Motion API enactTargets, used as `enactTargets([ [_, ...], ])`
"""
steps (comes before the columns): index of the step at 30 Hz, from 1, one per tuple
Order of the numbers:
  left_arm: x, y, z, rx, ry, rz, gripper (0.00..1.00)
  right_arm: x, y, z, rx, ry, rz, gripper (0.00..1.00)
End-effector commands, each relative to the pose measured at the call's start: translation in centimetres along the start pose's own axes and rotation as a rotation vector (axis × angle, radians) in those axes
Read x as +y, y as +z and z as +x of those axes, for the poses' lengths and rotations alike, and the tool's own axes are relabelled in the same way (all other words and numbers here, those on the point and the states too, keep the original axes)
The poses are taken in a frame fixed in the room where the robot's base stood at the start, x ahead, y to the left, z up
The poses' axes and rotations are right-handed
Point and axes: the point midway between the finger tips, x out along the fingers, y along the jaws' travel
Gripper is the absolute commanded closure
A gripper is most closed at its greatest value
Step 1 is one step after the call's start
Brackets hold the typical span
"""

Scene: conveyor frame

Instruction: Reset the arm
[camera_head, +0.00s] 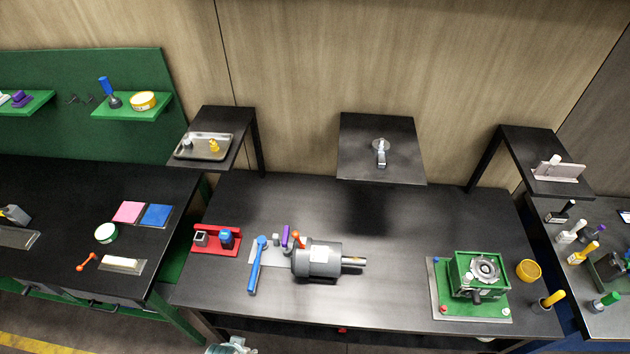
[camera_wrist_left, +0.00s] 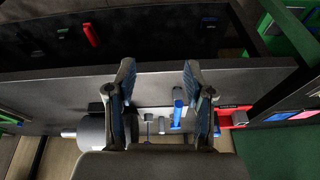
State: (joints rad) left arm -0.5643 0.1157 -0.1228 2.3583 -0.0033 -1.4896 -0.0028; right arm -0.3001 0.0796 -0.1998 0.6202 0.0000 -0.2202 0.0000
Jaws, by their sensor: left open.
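My left gripper (camera_wrist_left: 158,72) shows in the left wrist view with its two fingers spread apart and nothing between them. Beyond the fingers is the black table's edge, with a grey motor (camera_wrist_left: 92,131) to the left and a blue-handled tool (camera_wrist_left: 177,110) between and behind them. In the head view no arm or gripper is clear; only a small grey-green part (camera_head: 230,347) shows at the bottom edge, and I cannot tell what it is. My right gripper is in neither view.
The central table holds a red holder (camera_head: 217,240), a blue tool (camera_head: 256,266), the grey motor (camera_head: 318,259) and a green fixture (camera_head: 478,275). Raised shelves (camera_head: 381,150) stand along its back. Its surface is bare between motor and fixture.

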Motion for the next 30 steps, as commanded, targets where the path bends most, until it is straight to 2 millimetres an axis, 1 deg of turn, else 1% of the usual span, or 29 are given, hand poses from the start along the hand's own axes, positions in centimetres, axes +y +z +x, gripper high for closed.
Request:
enactTargets([
  [1,0.1,0.3,1.8,-0.009,0.002,0.001,0.47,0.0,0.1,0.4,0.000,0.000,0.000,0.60],
  [5,0.3,1.3,6.2,-0.026,0.006,0.003,0.47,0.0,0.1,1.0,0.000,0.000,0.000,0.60],
  [8,0.6,2.4,10.0,-0.039,0.009,0.005,0.47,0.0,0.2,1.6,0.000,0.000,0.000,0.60],
  [9,0.7,3.1,11.8,-0.047,0.010,0.006,0.47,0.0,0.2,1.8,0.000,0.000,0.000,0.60],
  [11,0.8,4.2,14.5,-0.057,0.012,0.008,0.47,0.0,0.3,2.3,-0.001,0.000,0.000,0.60],
  [13,1.0,6.0,18.2,-0.072,0.014,0.010,0.47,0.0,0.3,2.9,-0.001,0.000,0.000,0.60],
  [14,1.1,7.1,20.0,-0.081,0.015,0.011,0.47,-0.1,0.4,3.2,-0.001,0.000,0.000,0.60],
  [15,1.2,8.7,22.5,-0.091,0.016,0.013,0.47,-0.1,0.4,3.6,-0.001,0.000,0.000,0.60],
  [17,1.4,11.5,26.1,-0.109,0.019,0.017,0.47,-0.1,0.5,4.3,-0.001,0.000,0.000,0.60],
  [18,1.6,13.5,28.4,-0.120,0.020,0.019,0.47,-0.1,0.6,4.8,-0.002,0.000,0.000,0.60],
  [20,1.8,16.7,31.3,-0.136,0.022,0.023,0.47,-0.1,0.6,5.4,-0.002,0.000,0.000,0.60],
  [21,1.9,18.9,33.0,-0.148,0.024,0.026,0.47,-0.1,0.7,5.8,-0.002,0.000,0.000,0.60],
  [23,2.0,22.2,35.1,-0.163,0.025,0.029,0.47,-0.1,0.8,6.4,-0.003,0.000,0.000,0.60],
  [24,2.0,24.2,36.2,-0.172,0.026,0.031,0.47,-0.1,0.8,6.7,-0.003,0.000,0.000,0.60],
  [25,2.0,25.7,36.8,-0.178,0.027,0.033,0.47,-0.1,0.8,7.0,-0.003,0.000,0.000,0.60],
  [27,2.0,28.5,37.8,-0.189,0.028,0.036,0.47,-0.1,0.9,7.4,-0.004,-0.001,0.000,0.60],
  [30,2.0,31.4,38.5,-0.200,0.029,0.040,0.47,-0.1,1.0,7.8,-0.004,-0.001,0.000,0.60],
])
